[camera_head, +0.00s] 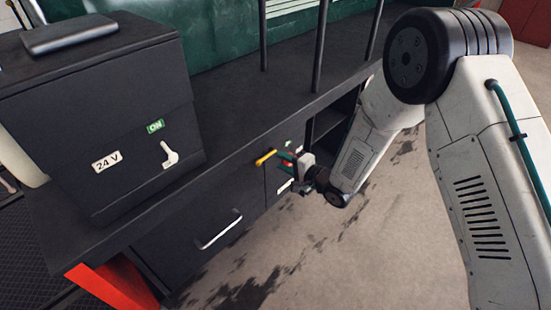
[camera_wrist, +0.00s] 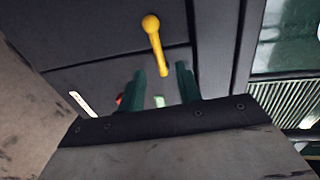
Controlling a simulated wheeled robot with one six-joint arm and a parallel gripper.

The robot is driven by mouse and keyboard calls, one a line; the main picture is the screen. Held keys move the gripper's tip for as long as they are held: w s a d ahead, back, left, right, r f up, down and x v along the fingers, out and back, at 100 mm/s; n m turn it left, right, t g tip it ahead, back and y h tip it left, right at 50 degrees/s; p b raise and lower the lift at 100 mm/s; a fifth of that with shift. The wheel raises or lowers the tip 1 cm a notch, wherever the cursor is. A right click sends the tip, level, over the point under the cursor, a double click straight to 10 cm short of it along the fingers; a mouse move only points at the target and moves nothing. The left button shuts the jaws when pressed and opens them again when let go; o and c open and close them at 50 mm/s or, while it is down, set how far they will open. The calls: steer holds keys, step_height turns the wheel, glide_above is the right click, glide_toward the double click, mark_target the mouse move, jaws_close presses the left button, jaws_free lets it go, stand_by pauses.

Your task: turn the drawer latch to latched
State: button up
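The drawer latch, a yellow bar with a round knob end (camera_head: 265,157), is on the dark cabinet front below the counter edge. In the wrist view the yellow latch (camera_wrist: 154,42) runs from its knob at the top, slightly tilted, to a lower end near my fingertips. My gripper (camera_wrist: 161,72) has its two dark green fingers spread, with the latch's lower end showing between the tips. Whether they touch it cannot be told. In the head view my gripper (camera_head: 289,159) is just right of the latch. A green mark (camera_wrist: 158,101) and a red mark (camera_wrist: 119,100) show beyond the fingers.
A dark drawer front with a pale handle (camera_head: 219,230) lies left of the latch. A black box labelled 24 V (camera_head: 107,161), with a white lever (camera_head: 169,155), stands on the counter (camera_head: 235,125). Thin dark posts rise from the counter. The floor (camera_head: 370,250) in front is clear.

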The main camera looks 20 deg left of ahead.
steer(key=v, duration=0.3)
stand_by(0.5)
